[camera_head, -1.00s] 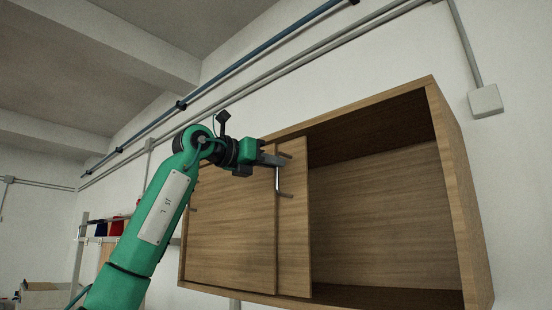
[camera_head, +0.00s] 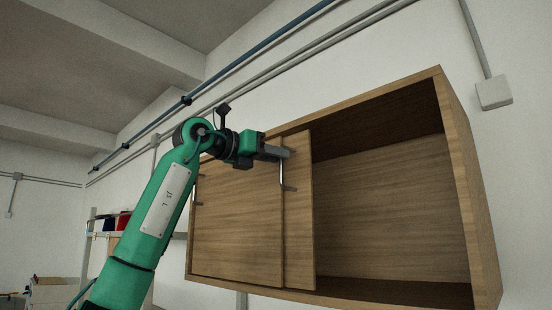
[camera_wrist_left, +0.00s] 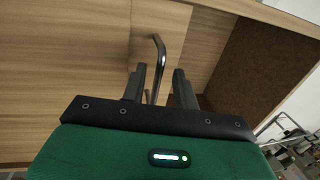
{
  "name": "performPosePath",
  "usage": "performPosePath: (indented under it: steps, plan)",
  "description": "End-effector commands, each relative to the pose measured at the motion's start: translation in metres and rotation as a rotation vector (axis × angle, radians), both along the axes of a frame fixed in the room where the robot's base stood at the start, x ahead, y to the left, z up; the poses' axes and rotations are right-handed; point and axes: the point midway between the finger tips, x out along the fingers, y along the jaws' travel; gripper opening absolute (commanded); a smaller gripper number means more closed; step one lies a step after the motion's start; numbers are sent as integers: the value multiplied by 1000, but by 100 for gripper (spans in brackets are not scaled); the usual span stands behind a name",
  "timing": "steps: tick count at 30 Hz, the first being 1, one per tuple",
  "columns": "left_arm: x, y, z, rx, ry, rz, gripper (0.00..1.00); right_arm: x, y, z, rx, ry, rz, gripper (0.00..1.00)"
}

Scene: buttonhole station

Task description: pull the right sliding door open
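The right sliding door (camera_head: 302,225) is a wooden panel, mostly slid behind the left door (camera_head: 235,230); only a strip of it shows. The right half of the cabinet stands open. The door's bent metal handle (camera_head: 288,180) sits close to the left door's edge and shows in the left wrist view (camera_wrist_left: 159,52). My left gripper (camera_head: 284,153) is at the top of this handle. In the left wrist view its fingers (camera_wrist_left: 162,85) are spread, with the handle bar between them and a gap on the right side. My right gripper is not in view.
The wooden cabinet (camera_head: 470,190) hangs on the wall, its open right compartment (camera_head: 395,200) empty. The left door has its own handle (camera_head: 193,190). Pipes (camera_head: 270,65) run along the wall above. A shelf with coloured bins (camera_head: 122,221) stands at the left.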

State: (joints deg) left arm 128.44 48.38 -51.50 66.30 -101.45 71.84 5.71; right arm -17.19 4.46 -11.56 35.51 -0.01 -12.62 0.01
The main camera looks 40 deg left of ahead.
Motion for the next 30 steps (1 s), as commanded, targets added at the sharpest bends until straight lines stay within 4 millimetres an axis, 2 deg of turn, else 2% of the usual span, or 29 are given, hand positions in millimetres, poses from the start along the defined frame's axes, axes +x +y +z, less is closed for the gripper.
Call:
performPosePath:
  steps: [6,15,21,30]
  plan:
    - [-45,13,-5,-1,-5,1,30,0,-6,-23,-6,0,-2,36]
    - [-103,30,-3,-1,-3,1,30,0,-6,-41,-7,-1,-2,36]
    - [-121,35,-2,-1,-1,0,30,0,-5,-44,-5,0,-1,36]
    - [-123,36,-1,-1,0,0,30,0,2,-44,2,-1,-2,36]
